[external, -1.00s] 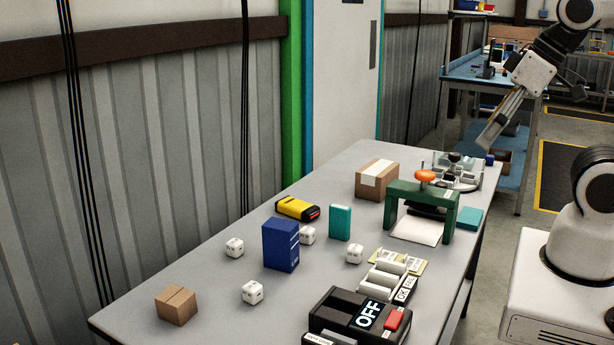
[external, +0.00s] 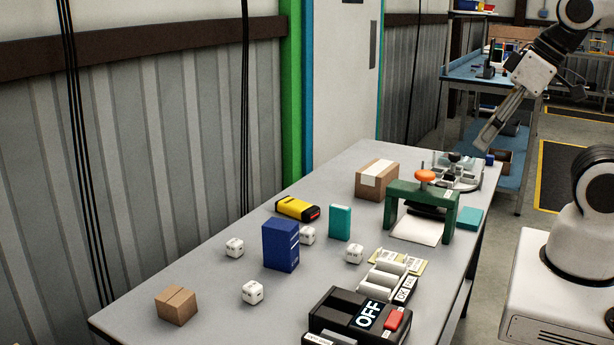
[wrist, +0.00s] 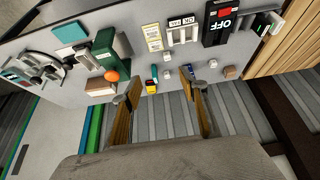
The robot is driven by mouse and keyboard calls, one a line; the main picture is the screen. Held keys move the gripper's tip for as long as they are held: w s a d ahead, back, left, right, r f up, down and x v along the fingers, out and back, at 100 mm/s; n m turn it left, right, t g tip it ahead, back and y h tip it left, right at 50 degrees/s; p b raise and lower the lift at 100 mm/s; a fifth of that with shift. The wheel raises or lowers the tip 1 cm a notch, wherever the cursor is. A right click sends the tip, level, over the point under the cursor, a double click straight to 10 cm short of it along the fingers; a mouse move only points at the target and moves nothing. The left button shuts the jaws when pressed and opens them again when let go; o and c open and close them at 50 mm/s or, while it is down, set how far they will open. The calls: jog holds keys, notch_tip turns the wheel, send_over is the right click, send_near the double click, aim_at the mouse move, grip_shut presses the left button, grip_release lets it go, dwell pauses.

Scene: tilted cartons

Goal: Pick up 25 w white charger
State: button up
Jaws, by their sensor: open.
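Several small white cube chargers stand on the grey table. In the external view one is at the left (external: 234,247), one at the front (external: 252,292), one on the right (external: 354,253), and one is partly hidden (external: 307,235) behind the blue box. Their markings are too small to read, so I cannot tell which is 25 W. My gripper (external: 487,145) is up at the far right end, well away from them. In the wrist view my gripper (wrist: 164,92) is open and empty, and small white chargers (wrist: 213,63) show beyond the fingertips.
Around the chargers stand a tall blue box (external: 281,245), a teal box (external: 340,222), a yellow-black device (external: 297,209) and a small carton (external: 176,305). A green frame with an orange knob (external: 450,216), a larger carton (external: 377,184) and a black OFF switch box (external: 345,318) also occupy the table (external: 215,285).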

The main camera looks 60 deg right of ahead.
jog(key=shift+w, duration=0.1)
jog(key=n+g, duration=0.1)
send_over(304, 229)
jog(key=s, duration=0.2)
notch_tip(304, 229, down, 22)
jog(key=shift+s+d+r, duration=0.1)
jog(key=shift+d+r, duration=0.05)
jog(key=shift+r, duration=0.1)
jog(key=shift+f, duration=0.25)
jog(key=shift+f, duration=2.3)
jog(key=shift+f, duration=0.1)
